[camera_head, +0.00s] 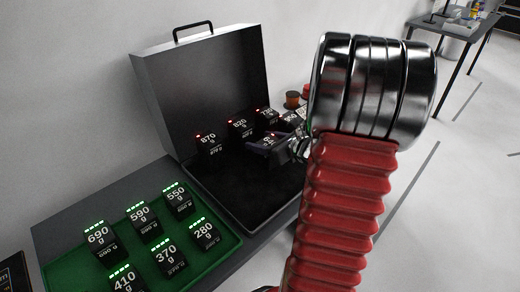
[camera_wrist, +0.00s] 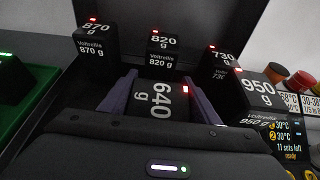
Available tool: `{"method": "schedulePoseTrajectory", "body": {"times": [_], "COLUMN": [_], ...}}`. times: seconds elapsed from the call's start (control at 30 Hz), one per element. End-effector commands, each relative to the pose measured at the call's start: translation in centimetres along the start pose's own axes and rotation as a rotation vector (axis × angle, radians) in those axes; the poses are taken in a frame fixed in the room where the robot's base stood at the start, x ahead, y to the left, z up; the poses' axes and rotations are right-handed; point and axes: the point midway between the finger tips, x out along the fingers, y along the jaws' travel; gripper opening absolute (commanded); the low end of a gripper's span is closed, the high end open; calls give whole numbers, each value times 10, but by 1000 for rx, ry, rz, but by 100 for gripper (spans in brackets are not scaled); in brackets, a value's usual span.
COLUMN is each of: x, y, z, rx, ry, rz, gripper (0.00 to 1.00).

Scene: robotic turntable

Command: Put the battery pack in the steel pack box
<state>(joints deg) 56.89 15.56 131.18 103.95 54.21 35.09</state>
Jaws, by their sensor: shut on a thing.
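My gripper (camera_head: 268,148) is over the right part of the open grey steel pack box (camera_head: 196,85), partly hidden by my red arm. In the wrist view its two purple fingers (camera_wrist: 160,86) are shut on a black battery pack marked 640 g (camera_wrist: 152,102), with a red light at its right end. Black packs stand along the back of the box: 870 g (camera_wrist: 95,45), 820 g (camera_wrist: 163,52) and 730 g (camera_wrist: 222,66), all with red lights. A 950 g pack (camera_wrist: 258,92) is to the right of the held pack. Whether the held pack touches the box floor cannot be told.
A green tray (camera_head: 226,250) with several green-lit packs, including 690 g (camera_head: 98,237) and 280 g (camera_head: 204,234), is in front of the box. Orange and red knobs (camera_wrist: 277,72) and a small display (camera_wrist: 288,140) are close on the right. The box's front floor is bare.

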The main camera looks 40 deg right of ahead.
Motion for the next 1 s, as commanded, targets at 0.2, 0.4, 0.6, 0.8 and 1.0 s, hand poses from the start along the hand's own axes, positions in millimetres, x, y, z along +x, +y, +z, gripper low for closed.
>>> {"method": "schedulePoseTrajectory", "body": {"times": [0.2, 0.4, 0.6, 0.8, 1.0], "x": [9, 11, 11, 12, 12], "y": [0, 0, 0, 0, 0], "z": [-21, -25, -26, -28, -28], "rx": [2, -1, 0, 1, 1], "ry": [0, -1, -1, 1, 1], "rz": [1, -1, 0, 1, 1], "gripper": [12, 12, 12, 64, 75]}}
